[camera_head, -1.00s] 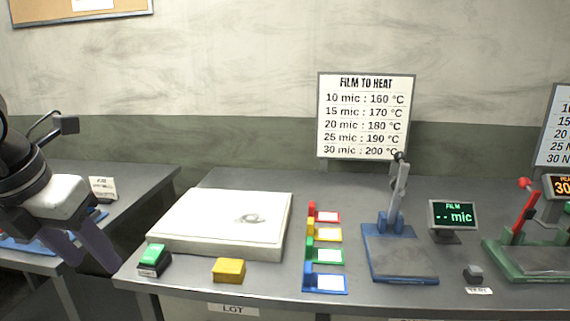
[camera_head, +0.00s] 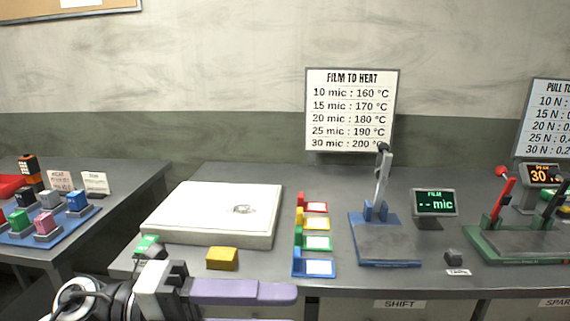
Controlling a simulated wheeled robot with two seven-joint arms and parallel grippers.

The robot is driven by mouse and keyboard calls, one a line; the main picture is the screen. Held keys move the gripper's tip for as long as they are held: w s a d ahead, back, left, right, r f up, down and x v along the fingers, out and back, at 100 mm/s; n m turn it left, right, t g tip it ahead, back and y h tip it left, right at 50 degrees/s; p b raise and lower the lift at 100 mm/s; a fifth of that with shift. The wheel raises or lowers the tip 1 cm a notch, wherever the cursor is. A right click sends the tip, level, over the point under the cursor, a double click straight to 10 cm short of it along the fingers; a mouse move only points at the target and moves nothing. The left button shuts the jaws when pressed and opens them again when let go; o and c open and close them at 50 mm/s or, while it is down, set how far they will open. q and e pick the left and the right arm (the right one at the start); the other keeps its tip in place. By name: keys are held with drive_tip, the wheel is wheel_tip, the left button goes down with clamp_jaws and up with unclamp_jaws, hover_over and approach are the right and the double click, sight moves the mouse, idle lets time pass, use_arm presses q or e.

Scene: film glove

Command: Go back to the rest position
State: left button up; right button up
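My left gripper (camera_head: 243,304) is low in the head view, in front of the table's front edge. Its purple fingers point to the right. One finger shows whole and the other is mostly cut off by the bottom edge, with a gap between them. Nothing shows between the fingers. The gripper's wrist hides part of the green block (camera_head: 146,244) at the table's left corner. My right gripper is not in view.
The main table holds a white flat box (camera_head: 215,212), a yellow block (camera_head: 222,258), several coloured holders (camera_head: 313,242), a blue lever press (camera_head: 385,245), a film display (camera_head: 435,203) and a green lever press (camera_head: 515,245). A side table at left holds a blue tray (camera_head: 75,219) with coloured blocks.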

use_arm(q)
drive_tip(key=w+a+f+n+t+y, duration=0.1)
drive_tip(key=w+a+f+n+t, duration=0.25)
drive_tip(key=n+t, duration=0.5)
drive_tip(key=w+a+f+n+t+y, duration=0.15)
drive_tip(key=w+n+t, duration=0.25)
drive_tip(key=n+t, duration=0.45)
drive_tip(key=a+f+n+y, duration=0.5)
drive_tip(key=f+n+y, duration=0.2)
drive_tip(key=f+n, duration=0.4)
drive_tip(key=s+a+f+n+g+y, duration=0.1)
drive_tip(key=s+f+n+g+y, duration=0.1)
drive_tip(key=s+f, duration=0.4)
drive_tip(key=s+a+f+n+g+y, duration=0.1)
drive_tip(key=s+f, duration=0.4)
drive_tip(key=f, duration=0.6)
drive_tip(key=s+a+f+n+g+y, duration=0.2)
drive_tip(key=s+f+n+g+y, duration=0.1)
drive_tip(key=f, duration=0.6)
drive_tip(key=s+n+g, duration=0.1)
drive_tip(key=s+g, duration=0.1)
drive_tip(key=s, duration=0.1)
drive_tip(key=shift+s+f, duration=0.3)
drive_tip(key=shift+f, duration=0.05)
